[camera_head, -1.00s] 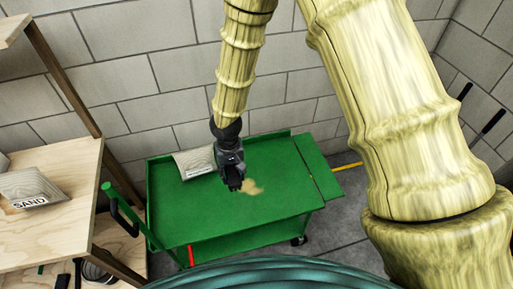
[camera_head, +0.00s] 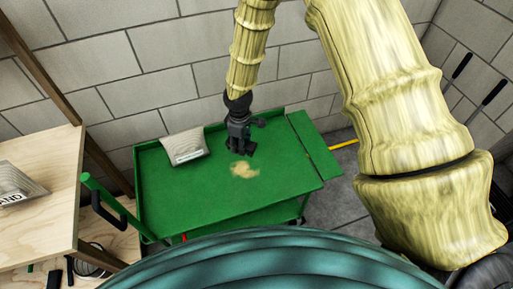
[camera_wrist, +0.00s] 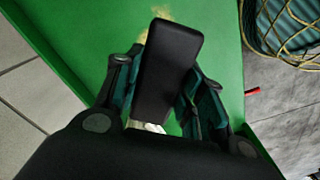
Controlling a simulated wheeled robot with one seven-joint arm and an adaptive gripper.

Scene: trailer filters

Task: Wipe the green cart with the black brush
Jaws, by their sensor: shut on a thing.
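The green cart (camera_head: 190,205) stands against the block wall, its flat top showing in the head view. It also fills much of the wrist view (camera_wrist: 85,35). A tan patch of dirt (camera_head: 244,170) lies on the cart top; part of it shows in the wrist view (camera_wrist: 162,14). My gripper (camera_head: 240,150) is over the back part of the cart top, just behind the patch. In the wrist view my gripper (camera_wrist: 165,85) is shut on the black brush (camera_wrist: 168,65), which sits between its fingers. Whether the brush touches the cart is hard to tell.
A grey-white bag (camera_head: 185,146) lies on the cart's back left. A wooden shelf (camera_head: 45,195) with a sand bag (camera_head: 20,183) stands at the left. The cart's handle (camera_head: 105,205) sticks out on its left side. The front of the cart top is clear.

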